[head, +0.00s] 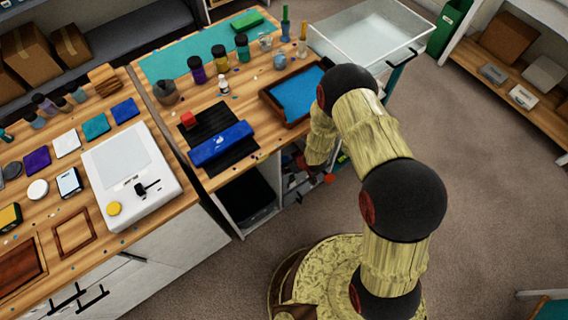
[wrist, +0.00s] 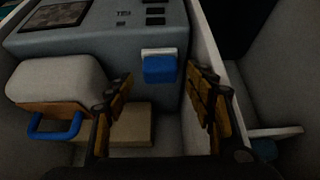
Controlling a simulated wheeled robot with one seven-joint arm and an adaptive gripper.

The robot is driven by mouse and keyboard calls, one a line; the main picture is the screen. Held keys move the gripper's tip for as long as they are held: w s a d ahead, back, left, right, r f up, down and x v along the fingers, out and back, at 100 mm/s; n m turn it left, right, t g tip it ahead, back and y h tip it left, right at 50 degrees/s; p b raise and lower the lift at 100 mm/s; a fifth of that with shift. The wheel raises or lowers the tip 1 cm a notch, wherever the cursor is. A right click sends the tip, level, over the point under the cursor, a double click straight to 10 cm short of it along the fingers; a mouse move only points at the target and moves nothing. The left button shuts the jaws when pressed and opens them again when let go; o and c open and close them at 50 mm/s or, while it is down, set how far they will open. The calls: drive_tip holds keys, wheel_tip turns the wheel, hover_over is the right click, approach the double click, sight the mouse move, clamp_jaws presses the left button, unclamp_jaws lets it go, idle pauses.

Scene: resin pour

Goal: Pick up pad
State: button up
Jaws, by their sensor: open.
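My gripper (wrist: 162,88) is open and empty in the wrist view, with one finger on each side. Past the fingertips, between them in the picture, is a small blue block with a white layer (wrist: 160,68), which looks like a pad. It shows against the grey box-shaped device (wrist: 100,48); I cannot tell if it touches it. A flat tan block (wrist: 130,124) lies lower, partly behind the left finger, and could also be a pad. In the head view my arm reaches down beside the workbench, and the gripper is mostly hidden there.
A whitish rounded object with a blue handle (wrist: 58,126) is left of the fingers. A pale upright panel (wrist: 213,40) stands close to the right finger. The workbench (head: 180,130) above holds bottles, a blue tray (head: 292,94) and a white machine (head: 130,175). Carpet is open at right.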

sight(284, 160)
drive_tip(key=shift+w+a, duration=0.25)
drive_tip(key=shift+w, duration=0.15)
drive_tip(key=b+x, duration=0.2)
drive_tip(key=x, duration=0.3)
drive_tip(key=shift+w+a, duration=0.2)
drive_tip(key=shift+w, duration=0.05)
drive_tip(key=shift+c, duration=0.4)
drive_tip(key=c, duration=0.9)
